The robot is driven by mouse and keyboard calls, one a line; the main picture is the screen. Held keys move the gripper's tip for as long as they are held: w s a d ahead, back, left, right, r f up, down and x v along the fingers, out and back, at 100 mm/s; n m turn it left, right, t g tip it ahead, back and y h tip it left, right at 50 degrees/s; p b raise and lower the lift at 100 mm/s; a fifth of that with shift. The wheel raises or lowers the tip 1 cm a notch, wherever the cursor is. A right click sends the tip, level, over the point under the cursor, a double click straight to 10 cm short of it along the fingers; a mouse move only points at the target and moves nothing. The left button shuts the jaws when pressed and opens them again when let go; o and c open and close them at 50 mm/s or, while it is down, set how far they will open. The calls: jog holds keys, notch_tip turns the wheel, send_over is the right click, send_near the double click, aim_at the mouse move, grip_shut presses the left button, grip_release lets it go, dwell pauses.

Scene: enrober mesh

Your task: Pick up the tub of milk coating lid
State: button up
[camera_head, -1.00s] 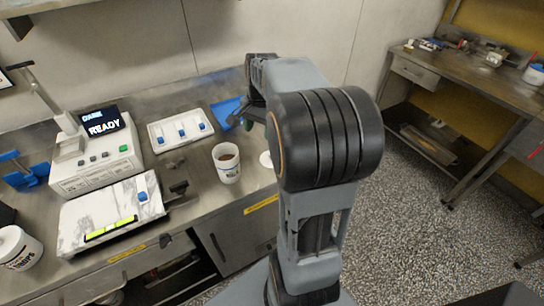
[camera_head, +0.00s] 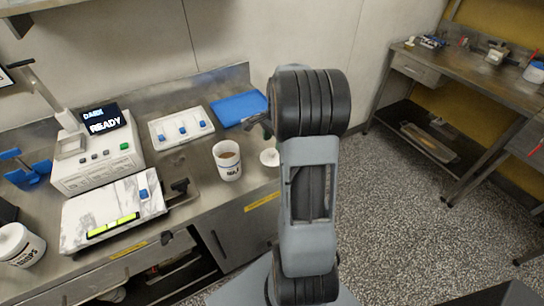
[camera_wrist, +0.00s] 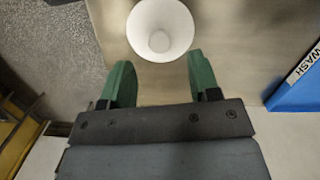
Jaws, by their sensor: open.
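A blue mat (camera_head: 238,110) lies behind the tub; its "WASH" label shows in the wrist view (camera_wrist: 303,84). A white tray with blue knobs (camera_head: 181,129) and a machine reading "READY" (camera_head: 97,160) stand left. The counter's front edge is close to the lid.

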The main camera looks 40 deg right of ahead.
aim_at(272, 151)
jog(key=f, duration=0.4)
jog(key=shift+a+f, duration=0.3)
jog(key=shift+f, duration=0.1)
jog(key=c, duration=1)
jog(key=shift+r, duration=0.1)
